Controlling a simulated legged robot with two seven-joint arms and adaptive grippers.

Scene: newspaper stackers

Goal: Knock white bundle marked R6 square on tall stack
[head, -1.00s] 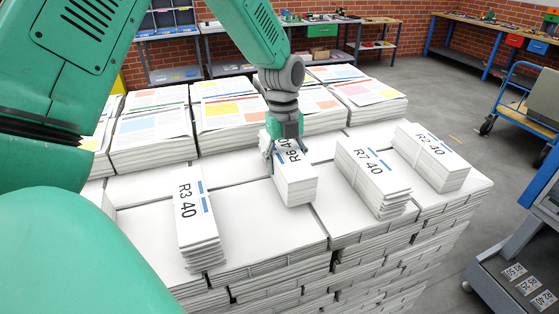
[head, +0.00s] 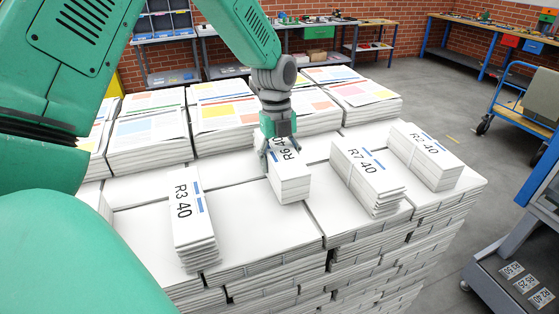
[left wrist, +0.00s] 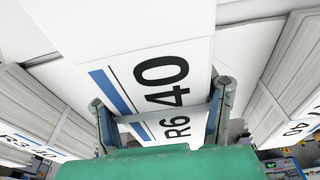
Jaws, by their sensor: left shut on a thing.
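The white bundle marked R6 40 (head: 290,182) is on top of the tall stack (head: 250,225), near its middle, with its near end toward me. It also shows in the left wrist view (left wrist: 150,35), with a blue stripe beside the black print. My left gripper (head: 281,152) reaches down over the bundle's far part. In the left wrist view its two fingers (left wrist: 160,98) stand on either side of the bundle, shut on it. The fingers and wrist hide part of the label. I cannot tell whether the bundle's underside touches the stack everywhere. My right gripper is not in view.
Bundle R3 40 (head: 191,218) lies to the left, bundles R7 40 (head: 368,178) and R2 40 (head: 426,157) to the right. Printed newspaper piles (head: 148,134) stand behind. A blue cart (head: 510,105) and a grey unit with label plates (head: 522,277) stand at the right.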

